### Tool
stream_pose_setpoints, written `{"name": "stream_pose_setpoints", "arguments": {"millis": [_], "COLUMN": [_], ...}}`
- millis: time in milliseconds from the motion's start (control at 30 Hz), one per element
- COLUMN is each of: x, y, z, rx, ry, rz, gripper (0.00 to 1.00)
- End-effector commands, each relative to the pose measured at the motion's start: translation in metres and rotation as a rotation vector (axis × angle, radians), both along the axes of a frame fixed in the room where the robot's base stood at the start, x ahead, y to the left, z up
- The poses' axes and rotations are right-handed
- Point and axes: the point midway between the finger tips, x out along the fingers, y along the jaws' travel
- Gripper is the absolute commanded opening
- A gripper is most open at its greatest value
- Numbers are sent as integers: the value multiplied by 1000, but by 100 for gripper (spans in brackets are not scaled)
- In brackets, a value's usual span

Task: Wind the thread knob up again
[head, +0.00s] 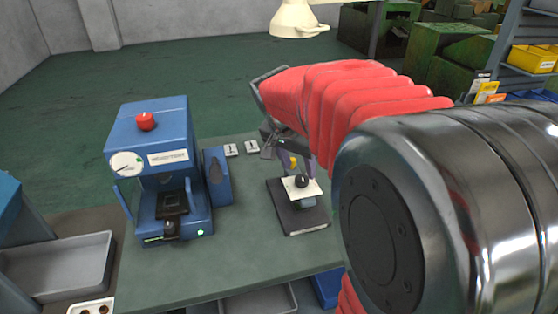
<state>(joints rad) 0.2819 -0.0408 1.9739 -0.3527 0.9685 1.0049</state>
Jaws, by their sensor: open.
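A small device stands on a dark flat block (305,218) on the green bench top. It has a white plate (313,188) with a round black knob (302,181) on it. My gripper (292,160) is just above and behind this knob, partly hidden by my red-sleeved arm. Its jaws look open, with nothing seen between them. A red knob (146,121) sits on top of a blue machine (165,180) with a white dial (126,164), well to the left of my gripper. The picture does not show which one is the thread knob.
Two small pale blocks, one left (231,149) and one right (252,146), lie at the bench's far edge. A grey tray (62,268) stands at lower left. A cream lamp (298,20) hangs above. The bench (248,230) is clear between the machine and the dark block.

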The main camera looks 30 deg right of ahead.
Motion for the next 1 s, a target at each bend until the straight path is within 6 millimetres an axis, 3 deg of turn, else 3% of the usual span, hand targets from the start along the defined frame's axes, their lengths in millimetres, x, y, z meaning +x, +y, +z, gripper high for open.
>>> {"name": "stream_pose_setpoints", "arguments": {"millis": [300,700,1000], "x": [7,9,9], "y": [-15,-18,-18], "z": [-40,-47,-47], "rx": [0,0,0], "ry": [1,0,0], "rz": [0,0,0], "gripper": [49,49,29]}}
